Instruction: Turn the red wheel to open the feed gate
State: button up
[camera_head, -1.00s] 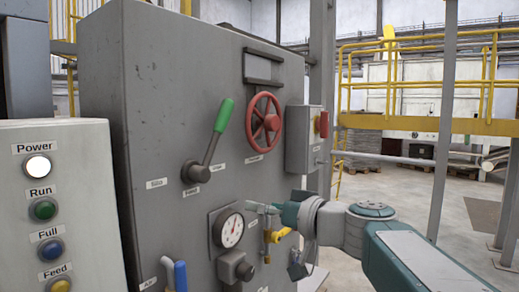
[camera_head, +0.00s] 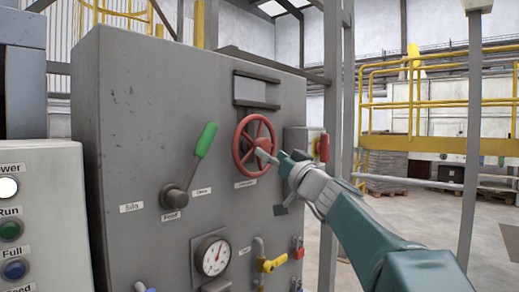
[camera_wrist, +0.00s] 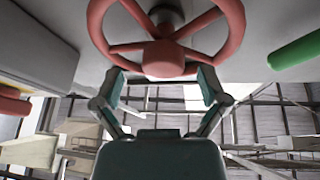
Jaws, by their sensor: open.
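The red wheel (camera_head: 255,146) is mounted upright on the front of the grey cabinet, right of the green-handled lever. It has a rim, spokes and a central hub. In the wrist view the red wheel (camera_wrist: 166,40) fills the top, with its hub just beyond my fingers. My gripper (camera_head: 270,155) is at the wheel's right side in the head view. In the wrist view my gripper (camera_wrist: 165,88) is open, with one finger on each side below the hub. I cannot tell whether the fingers touch the wheel.
The green-handled lever (camera_head: 205,140) sticks out left of the wheel. A grey box with a red switch (camera_head: 323,147) is close on the right. A gauge (camera_head: 214,258) and a yellow-handled valve (camera_head: 271,264) sit lower. A button panel (camera_head: 40,215) stands at left.

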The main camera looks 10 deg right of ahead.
aim_at(266, 150)
jog(key=shift+w+d+r, duration=0.2)
jog(key=shift+w+r, duration=0.05)
jog(key=shift+w, duration=0.35)
jog(key=shift+w+r, duration=0.15)
jog(key=shift+w, duration=0.15)
jog(key=shift+w+a+r, duration=0.15)
jog(key=shift+w+a, duration=0.05)
jog(key=shift+a, duration=0.1)
jog(key=shift+w+a, duration=0.15)
jog(key=shift+a, duration=1.1)
jog(key=shift+d, duration=0.7)
grip_shut()
jog(key=shift+a+r, duration=0.1)
jog(key=shift+a, duration=0.05)
jog(key=shift+m, duration=0.3)
